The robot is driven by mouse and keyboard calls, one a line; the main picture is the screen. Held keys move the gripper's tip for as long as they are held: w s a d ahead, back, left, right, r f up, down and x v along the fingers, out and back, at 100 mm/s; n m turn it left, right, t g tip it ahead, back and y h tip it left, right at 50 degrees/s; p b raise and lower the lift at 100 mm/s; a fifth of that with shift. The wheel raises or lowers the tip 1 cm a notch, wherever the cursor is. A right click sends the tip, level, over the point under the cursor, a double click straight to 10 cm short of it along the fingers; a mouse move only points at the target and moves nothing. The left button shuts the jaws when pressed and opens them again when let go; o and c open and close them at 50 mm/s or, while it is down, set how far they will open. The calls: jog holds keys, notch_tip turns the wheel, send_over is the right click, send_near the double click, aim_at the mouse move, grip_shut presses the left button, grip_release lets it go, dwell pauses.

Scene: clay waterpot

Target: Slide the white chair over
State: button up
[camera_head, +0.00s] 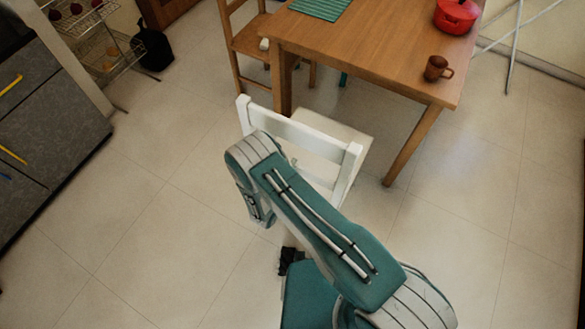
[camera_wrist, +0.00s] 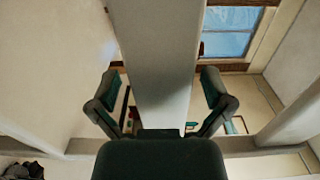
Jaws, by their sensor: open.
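The white chair (camera_head: 296,130) stands upright at the near edge of the wooden table (camera_head: 365,48), its back towards me and its seat on the table side. In the wrist view, my gripper (camera_wrist: 160,88) is open, with one dark green finger on each side of a pale upright slab (camera_wrist: 157,50), which looks like part of the white chair. I cannot tell whether the fingers touch it. In the head view the gripper's fingers are hidden behind my arm.
A wooden chair (camera_head: 246,38) stands at the table's left side. A brown mug (camera_head: 437,69) and a red pot (camera_head: 456,15) sit on the table. Grey cabinets (camera_head: 50,130), a wire rack and a black bag (camera_head: 154,50) are at left. The tiled floor left of the white chair is clear.

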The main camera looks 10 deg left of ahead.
jog(key=shift+w+d, duration=0.1)
jog(key=shift+d, duration=0.1)
jog(key=c, duration=1.3)
